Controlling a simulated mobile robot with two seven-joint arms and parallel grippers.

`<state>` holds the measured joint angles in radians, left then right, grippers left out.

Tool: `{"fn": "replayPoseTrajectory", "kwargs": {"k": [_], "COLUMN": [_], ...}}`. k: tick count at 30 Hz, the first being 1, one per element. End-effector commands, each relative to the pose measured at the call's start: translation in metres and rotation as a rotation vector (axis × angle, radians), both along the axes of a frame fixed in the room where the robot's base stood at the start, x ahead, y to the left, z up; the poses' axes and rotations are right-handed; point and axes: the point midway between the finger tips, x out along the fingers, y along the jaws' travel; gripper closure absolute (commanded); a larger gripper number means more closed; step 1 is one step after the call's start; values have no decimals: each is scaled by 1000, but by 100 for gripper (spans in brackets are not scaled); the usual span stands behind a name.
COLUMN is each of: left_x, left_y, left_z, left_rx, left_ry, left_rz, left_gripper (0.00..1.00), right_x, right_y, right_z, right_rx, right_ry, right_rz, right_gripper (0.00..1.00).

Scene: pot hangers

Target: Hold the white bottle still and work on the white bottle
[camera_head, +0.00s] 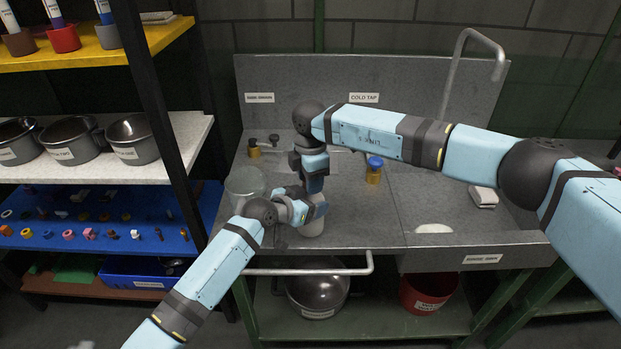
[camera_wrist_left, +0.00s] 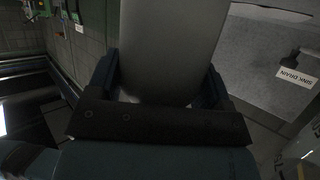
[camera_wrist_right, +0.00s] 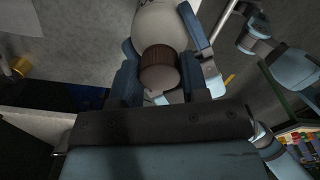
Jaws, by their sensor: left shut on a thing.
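The white bottle (camera_head: 313,228) stands on the counter, mostly hidden behind my grippers in the head view. My left gripper (camera_head: 303,208) is shut on the bottle's body from the side. The body shows grey between its fingers in the left wrist view (camera_wrist_left: 172,45). My right gripper (camera_head: 313,180) points down over the bottle's top. In the right wrist view the brown ribbed cap (camera_wrist_right: 160,68) lies between its fingers, with the pale bottle body (camera_wrist_right: 160,25) beyond. Whether those fingers press on the cap is not clear.
A clear glass vessel (camera_head: 244,183) stands left of the bottle. A blue-capped amber jar (camera_head: 374,171) stands to the right, and a small brass-coloured jar (camera_head: 254,149) behind left. A rail (camera_head: 310,271) runs along the counter's front. A shelf rack with pots (camera_head: 70,138) is at left.

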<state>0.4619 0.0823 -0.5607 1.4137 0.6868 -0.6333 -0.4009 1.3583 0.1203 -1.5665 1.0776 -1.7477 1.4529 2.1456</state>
Motion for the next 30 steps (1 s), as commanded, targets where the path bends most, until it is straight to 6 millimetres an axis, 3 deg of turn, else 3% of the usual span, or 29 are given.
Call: {"fn": "replayPoseTrajectory", "kwargs": {"k": [6, 18, 27, 28, 30], "left_x": [0, 0, 0, 0, 0], "left_y": [0, 0, 0, 0, 0], "left_z": [0, 0, 0, 0, 0], "left_rx": [0, 0, 0, 0, 0], "left_ry": [0, 0, 0, 0, 0], "left_rz": [0, 0, 0, 0, 0], "left_gripper": [93, 93, 93, 93, 93], "right_x": [0, 0, 0, 0, 0], "right_y": [0, 0, 1, 1, 1], "right_z": [0, 0, 0, 0, 0], "right_rx": [0, 0, 0, 1, 1], "right_ry": [0, -1, -1, 1, 1], "right_rz": [45, 574, 597, 597, 596], "right_gripper": [87, 88, 88, 57, 41]}}
